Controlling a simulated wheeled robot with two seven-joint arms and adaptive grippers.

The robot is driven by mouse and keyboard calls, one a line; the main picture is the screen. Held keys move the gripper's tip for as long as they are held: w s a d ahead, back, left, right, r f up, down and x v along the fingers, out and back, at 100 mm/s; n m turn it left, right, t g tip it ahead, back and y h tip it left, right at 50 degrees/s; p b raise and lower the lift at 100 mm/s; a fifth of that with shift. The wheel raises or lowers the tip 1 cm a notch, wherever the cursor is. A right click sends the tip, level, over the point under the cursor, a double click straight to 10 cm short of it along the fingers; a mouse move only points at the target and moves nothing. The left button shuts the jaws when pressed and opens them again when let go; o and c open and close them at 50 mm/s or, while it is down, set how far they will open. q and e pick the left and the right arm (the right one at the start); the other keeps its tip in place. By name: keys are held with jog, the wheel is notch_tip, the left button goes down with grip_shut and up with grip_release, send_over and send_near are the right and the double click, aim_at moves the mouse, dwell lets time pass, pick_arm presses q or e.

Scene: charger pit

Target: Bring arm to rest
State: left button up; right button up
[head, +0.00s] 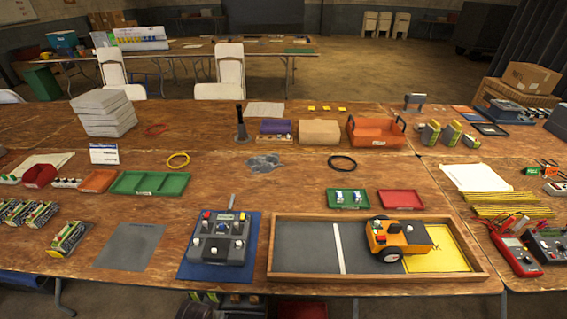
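Neither of my arms nor either gripper shows in the head view. On the near table, a yellow-orange toy truck (388,238) with black wheels stands in a wooden-framed tray (305,283), partly on its yellow square (436,261). A white stripe (339,248) crosses the tray's dark floor. To its left a grey control box (220,240) with several knobs and a lever sits on a blue mat (190,272). A green tray (347,198) with small white-topped pieces and an empty-looking red tray (401,199) stand behind the wooden tray.
A grey mat (130,246) lies bare at the left. Battery-like blocks (68,238) stand beside it. An orange bin (376,132), a cardboard box (319,132) and stacked grey boxes (104,112) stand farther back. Red and dark meters (517,256) crowd the right.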

pick_arm(q)
jog(key=s+f, duration=0.4)
jog(key=f, duration=0.9)
jog(key=s+a+f, duration=0.3)
jog(key=s+f, duration=0.6)
jog(key=s, duration=0.1)
jog(key=s+a+f+g, duration=0.1)
jog(key=s+a+f, duration=0.2)
jog(key=s+f, duration=0.7)
jog(key=shift+s+g, duration=0.3)
jog(key=shift+s, duration=0.5)
jog(key=shift+w, duration=0.15)
